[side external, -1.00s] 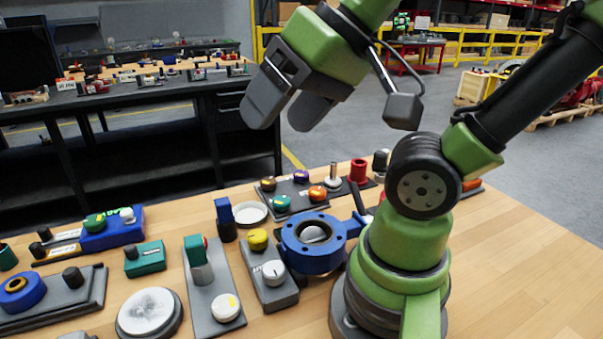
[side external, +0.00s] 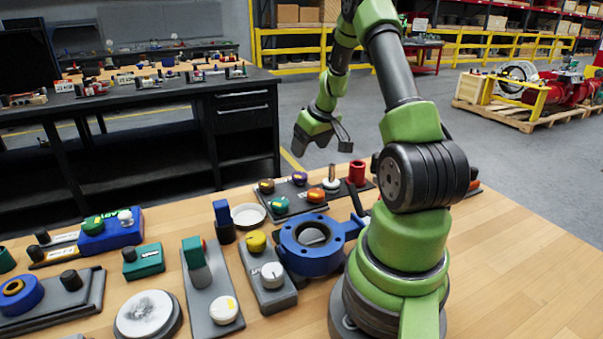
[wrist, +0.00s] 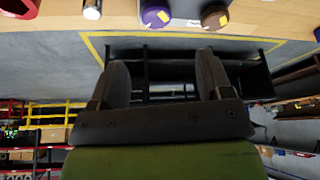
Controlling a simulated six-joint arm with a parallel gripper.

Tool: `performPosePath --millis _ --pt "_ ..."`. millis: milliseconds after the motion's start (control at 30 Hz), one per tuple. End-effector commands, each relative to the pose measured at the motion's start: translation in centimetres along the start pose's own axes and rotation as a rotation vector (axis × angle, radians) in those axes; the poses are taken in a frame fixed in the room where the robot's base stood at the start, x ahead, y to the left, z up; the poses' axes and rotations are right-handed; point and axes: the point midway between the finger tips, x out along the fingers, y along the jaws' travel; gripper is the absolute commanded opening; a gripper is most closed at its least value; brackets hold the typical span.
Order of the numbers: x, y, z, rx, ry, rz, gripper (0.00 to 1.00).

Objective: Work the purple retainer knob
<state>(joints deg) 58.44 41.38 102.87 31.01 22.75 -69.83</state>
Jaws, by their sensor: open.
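The purple retainer knob (side external: 300,178) with a yellow mark sits at the back of a small dark panel (side external: 298,195) on the wooden bench. The wrist view shows the purple knob (wrist: 155,17) at the top edge, partly cut off. My gripper (side external: 309,145) hangs above and beyond the far side of that panel, apart from the knob. In the wrist view my gripper (wrist: 161,62) has its two dark fingers spread, with nothing between them.
Beside the purple knob are brown (side external: 266,186), teal (side external: 280,204) and orange (side external: 317,194) knobs. A silver post (side external: 332,180) and a red cylinder (side external: 357,172) stand to the right. A blue ring valve (side external: 312,262) stands nearer. Air beyond the bench edge is clear.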

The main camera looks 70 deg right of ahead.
Motion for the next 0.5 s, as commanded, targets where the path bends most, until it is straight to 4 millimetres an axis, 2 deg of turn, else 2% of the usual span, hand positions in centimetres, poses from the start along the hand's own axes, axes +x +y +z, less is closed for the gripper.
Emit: performPosePath --millis 167,500 --pt "1.6 0.5 0.4 0.001 -0.006 0.003 0.72" --pt "7.5 0.4 0.4 0.001 -0.009 0.002 0.72"
